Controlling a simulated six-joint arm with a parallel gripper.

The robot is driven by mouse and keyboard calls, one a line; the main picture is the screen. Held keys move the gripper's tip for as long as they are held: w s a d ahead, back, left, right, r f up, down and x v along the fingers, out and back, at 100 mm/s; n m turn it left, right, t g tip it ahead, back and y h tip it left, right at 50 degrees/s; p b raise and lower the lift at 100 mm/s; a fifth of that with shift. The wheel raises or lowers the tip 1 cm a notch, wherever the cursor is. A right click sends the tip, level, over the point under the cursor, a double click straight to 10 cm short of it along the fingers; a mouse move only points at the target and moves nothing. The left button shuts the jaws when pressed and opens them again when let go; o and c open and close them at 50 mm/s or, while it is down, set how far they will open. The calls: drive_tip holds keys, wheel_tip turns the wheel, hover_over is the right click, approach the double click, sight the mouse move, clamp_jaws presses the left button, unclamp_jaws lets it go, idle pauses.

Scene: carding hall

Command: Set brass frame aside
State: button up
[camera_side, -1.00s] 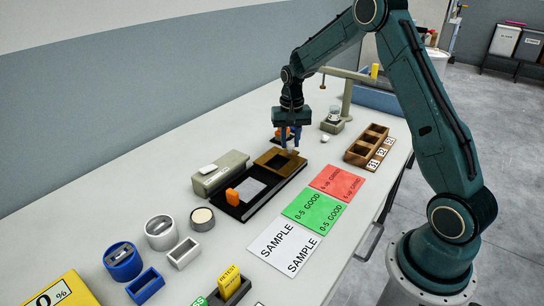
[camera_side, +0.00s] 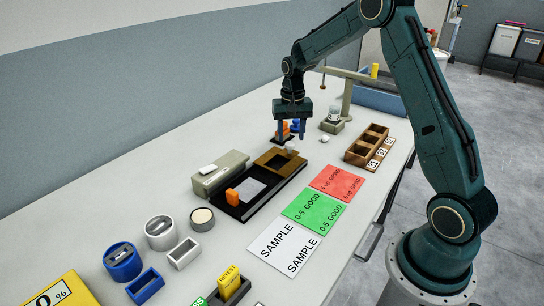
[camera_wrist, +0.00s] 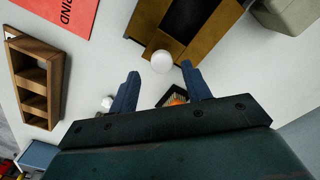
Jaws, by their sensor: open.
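The brass frame (camera_side: 262,160) is a flat brown-gold rectangle with a dark opening, lying on the far end of the long black base (camera_side: 262,205). A white round knob (camera_side: 290,145) stands at its far edge. In the wrist view, the frame (camera_wrist: 207,42) is at the top and the knob (camera_wrist: 162,61) shows near the space between my fingertips. My gripper (camera_side: 291,138) is open and empty, above and just beyond the knob; no contact shows. It also shows in the wrist view (camera_wrist: 160,72), fingers spread.
A grey block (camera_side: 222,175) lies beside the base, with an orange piece (camera_side: 232,197) at its near end. The red card (camera_side: 338,183), green card (camera_side: 314,210) and wooden slotted rack (camera_side: 366,143) are to the right. A small orange-and-blue item (camera_side: 284,129) is behind my fingers.

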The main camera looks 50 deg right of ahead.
wheel_tip(320, 180, up, 12)
drive_tip(key=shift+f, duration=0.15)
idle(0.3)
drive_tip(key=s+a+r+n+t, duration=0.35)
drive_tip(key=s+a+r, duration=0.55)
drive_tip(key=s+a, duration=0.3)
drive_tip(key=s+a+f+n+t, duration=0.1)
drive_tip(key=s+a+n, duration=0.1)
drive_tip(key=s, duration=0.6)
drive_tip(key=s+a+f+n+t, duration=0.1)
drive_tip(key=s+a+n, duration=0.2)
drive_tip(key=s+a, duration=0.2)
drive_tip(key=s, duration=0.3)
drive_tip(key=shift+f, duration=0.2)
